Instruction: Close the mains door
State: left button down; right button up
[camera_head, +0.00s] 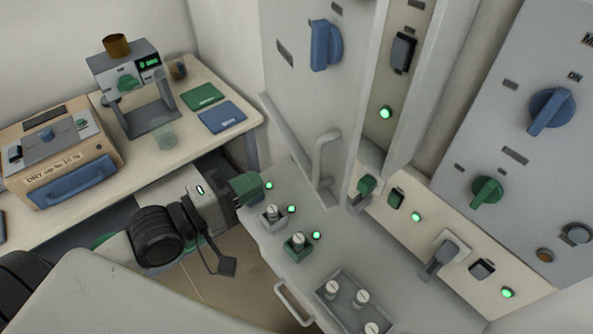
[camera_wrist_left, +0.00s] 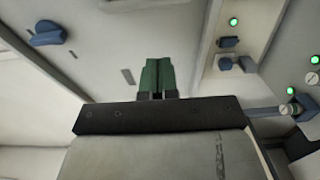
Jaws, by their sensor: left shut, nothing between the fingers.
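A tall grey panel (camera_head: 290,85) stands upright at upper middle in the head view. It carries a blue rotary knob (camera_head: 325,45) and a grey bar handle (camera_head: 322,160) near its lower edge. I cannot read a label that marks it as the mains door. Another grey panel (camera_head: 520,80) at right has a blue switch (camera_head: 550,108) marked ON and a label cut off after M. My left gripper (camera_head: 250,186) has green fingers, shut and empty, left of the bar handle and apart from it. The fingers also show together in the wrist view (camera_wrist_left: 157,75). My right gripper is out of view.
A grey sloping console (camera_head: 270,240) with knobs and green lights lies close to my left gripper. A bench (camera_head: 190,135) at left holds a drying box (camera_head: 60,150) and a stand-like instrument (camera_head: 130,75). A cream switch strip (camera_head: 400,215) runs along the right.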

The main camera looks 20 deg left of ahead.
pick_arm(q)
jog(key=w+d+p, duration=0.3)
jog(key=w+d, duration=0.1)
jog(key=d, duration=0.2)
jog(key=shift+w+d, duration=0.35)
jog(key=w+d+p, duration=0.3)
jog(key=w+d, duration=0.3)
jog(key=d, duration=0.1)
jog(key=shift+w+d+p, duration=0.25)
jog(key=shift+d+p, duration=0.1)
jog(key=shift+r, duration=0.1)
